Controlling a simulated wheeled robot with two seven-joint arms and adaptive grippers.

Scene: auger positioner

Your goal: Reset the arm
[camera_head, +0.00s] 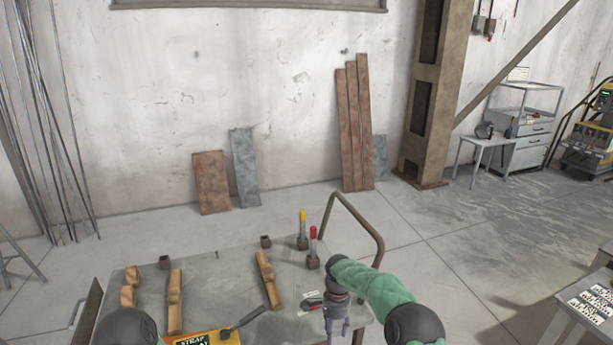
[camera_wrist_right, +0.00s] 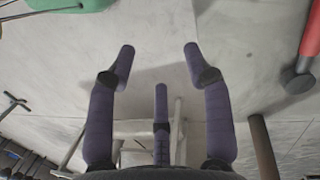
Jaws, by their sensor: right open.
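My right arm comes in from the right in green sleeving, over the right side of the grey worktable (camera_head: 218,285). My right gripper (camera_head: 338,334) points down near the table's front right edge. In the right wrist view its purple fingers (camera_wrist_right: 159,62) are spread, with nothing between them. Of my left arm only a dark joint and a bit of green show at the lower left; its gripper is out of view. A red-handled tool (camera_head: 313,240) and a yellow-handled tool (camera_head: 302,228) stand upright at the table's back right. A red handle (camera_wrist_right: 310,40) shows in the wrist view.
Notched wooden blocks (camera_head: 268,280) lie on the table, with more on the left (camera_head: 175,300). A yellow box marked STRAP (camera_head: 200,339) is at the front. A bent rail (camera_head: 372,232) rises at the right edge.

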